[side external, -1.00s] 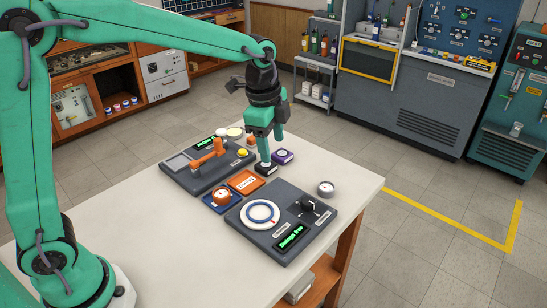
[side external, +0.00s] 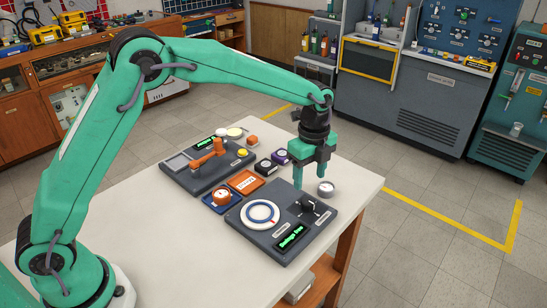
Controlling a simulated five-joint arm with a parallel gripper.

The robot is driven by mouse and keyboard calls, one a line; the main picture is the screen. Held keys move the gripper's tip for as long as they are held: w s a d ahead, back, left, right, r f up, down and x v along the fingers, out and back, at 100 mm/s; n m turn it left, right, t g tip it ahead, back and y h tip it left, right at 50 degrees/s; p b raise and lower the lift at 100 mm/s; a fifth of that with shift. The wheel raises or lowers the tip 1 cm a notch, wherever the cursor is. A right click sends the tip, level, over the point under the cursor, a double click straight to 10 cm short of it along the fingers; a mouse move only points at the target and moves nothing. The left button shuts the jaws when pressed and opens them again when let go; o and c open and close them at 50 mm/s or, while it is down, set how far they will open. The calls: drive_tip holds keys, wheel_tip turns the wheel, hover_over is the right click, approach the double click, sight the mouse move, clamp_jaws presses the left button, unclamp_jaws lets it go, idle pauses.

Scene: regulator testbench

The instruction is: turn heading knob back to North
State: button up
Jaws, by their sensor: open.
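A dark panel (side external: 251,240) lies on the white table and carries a black knob (side external: 308,203) at its upper right. The labels are too small to read, so I cannot tell for sure which is the heading knob or where North is. My gripper (side external: 309,183) points down with its fingers apart and empty. In the picture it is just above the black knob, close to the panel's back edge; it seems not to touch the knob.
A second panel (side external: 190,178) is farther left.

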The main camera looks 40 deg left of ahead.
sight(307, 200)
drive_tip(key=shift+f, duration=3.85)
drive_tip(key=shift+c, duration=0.4)
drive_tip(key=c, duration=0.9)
